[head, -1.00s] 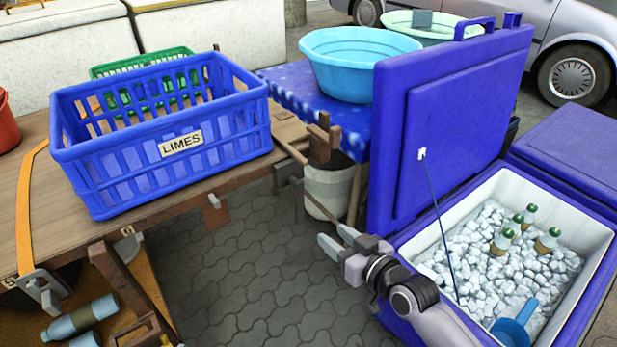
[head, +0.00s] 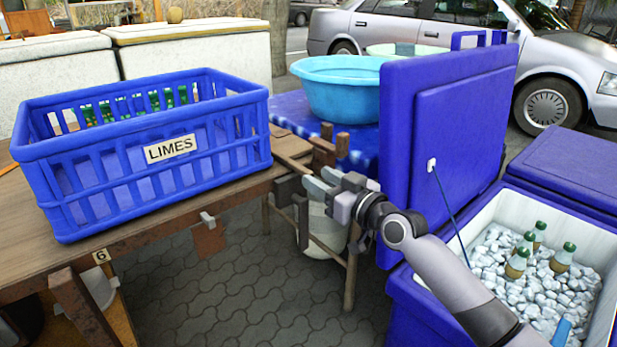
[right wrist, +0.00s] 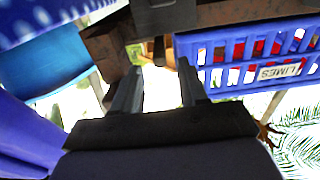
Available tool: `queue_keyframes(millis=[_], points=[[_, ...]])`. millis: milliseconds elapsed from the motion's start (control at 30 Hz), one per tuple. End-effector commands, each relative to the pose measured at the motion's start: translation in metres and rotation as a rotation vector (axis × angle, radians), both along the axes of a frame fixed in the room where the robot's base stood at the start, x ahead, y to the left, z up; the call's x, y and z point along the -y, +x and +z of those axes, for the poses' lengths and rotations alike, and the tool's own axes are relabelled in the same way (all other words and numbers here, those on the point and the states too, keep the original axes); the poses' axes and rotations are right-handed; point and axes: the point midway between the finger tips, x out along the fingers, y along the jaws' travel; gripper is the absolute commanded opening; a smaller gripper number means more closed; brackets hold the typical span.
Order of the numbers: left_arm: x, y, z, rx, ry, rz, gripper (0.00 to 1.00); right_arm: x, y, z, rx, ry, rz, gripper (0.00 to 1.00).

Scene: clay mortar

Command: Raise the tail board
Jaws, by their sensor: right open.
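The cart's wooden bed (head: 140,232) carries a blue crate labelled LIMES (head: 150,155). At its right end are brown wooden pieces (head: 322,150), which I take for the tail board's end; how the board hangs is mostly hidden. My right gripper (head: 296,186) is open beside this end, its fingers pointing left toward it. In the right wrist view, the gripper (right wrist: 157,78) has its two fingers apart with a bright gap between them. Brown wood (right wrist: 108,50) and a dark block (right wrist: 162,14) lie just beyond the tips. I cannot tell whether they touch. My left gripper is out of view.
An open blue cooler (head: 402,300) with ice and bottles stands at right, its raised lid (head: 455,130) close to my right arm. A light blue basin (head: 340,90) sits on a blue-covered table behind. A pale bucket (head: 318,240) stands below. Paving between is clear.

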Motion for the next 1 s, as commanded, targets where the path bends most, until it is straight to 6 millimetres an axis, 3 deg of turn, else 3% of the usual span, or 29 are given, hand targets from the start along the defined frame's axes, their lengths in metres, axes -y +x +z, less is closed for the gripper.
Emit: queue_keyframes(millis=[333,800,867,933,1000], points=[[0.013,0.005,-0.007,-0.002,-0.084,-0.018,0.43,-0.023,0.031,-0.002,-0.001,0.001,0.001,0.43],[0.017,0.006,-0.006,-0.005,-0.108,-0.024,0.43,-0.028,0.037,0.000,0.000,0.000,0.001,0.43],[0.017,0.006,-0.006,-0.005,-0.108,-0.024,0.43,-0.028,0.037,0.000,0.000,0.000,0.001,0.26],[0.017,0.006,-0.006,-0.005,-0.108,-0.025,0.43,-0.028,0.037,0.000,0.000,0.000,0.001,0.04],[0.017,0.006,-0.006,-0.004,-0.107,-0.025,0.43,-0.028,0.037,-0.001,0.000,0.000,0.001,0.00]])
